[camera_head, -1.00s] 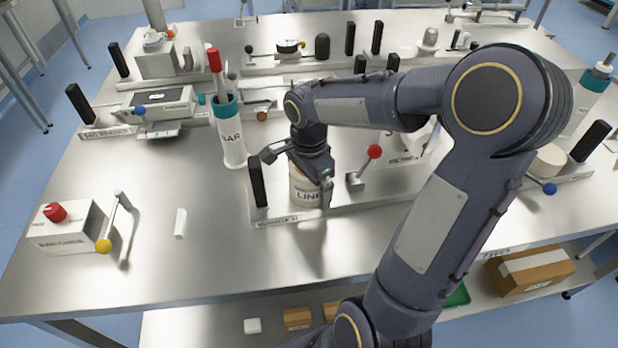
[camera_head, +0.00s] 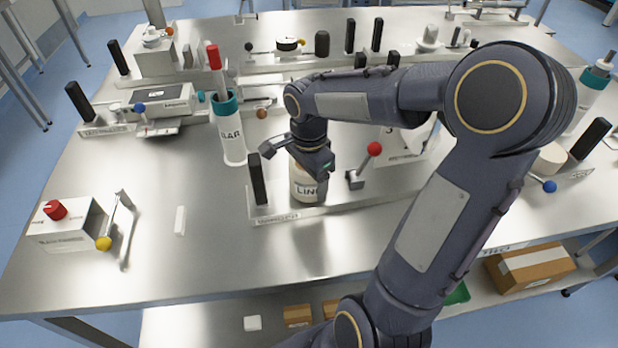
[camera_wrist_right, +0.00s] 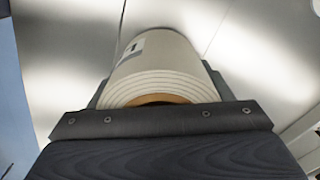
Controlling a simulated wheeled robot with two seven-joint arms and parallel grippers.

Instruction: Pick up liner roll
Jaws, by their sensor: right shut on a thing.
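The liner roll (camera_head: 307,187) is a pale cylinder with a dark "LINE..." label, upright on or just above a metal tray at the table's front middle. My right gripper (camera_head: 312,158) comes down over its top and is shut on it. In the right wrist view the liner roll (camera_wrist_right: 158,75) shows white wound layers and a brown core, with the dark fingers of my right gripper (camera_wrist_right: 158,90) on both sides. Whether its base touches the tray is hard to tell. My left gripper is not in view.
A black post (camera_head: 258,179) stands just left of the roll. A red-knobbed lever (camera_head: 374,149) stands to its right. A teal-and-white cylinder (camera_head: 231,138) stands behind left. A box with a red knob (camera_head: 66,227) sits at the left. The table front is mostly bare.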

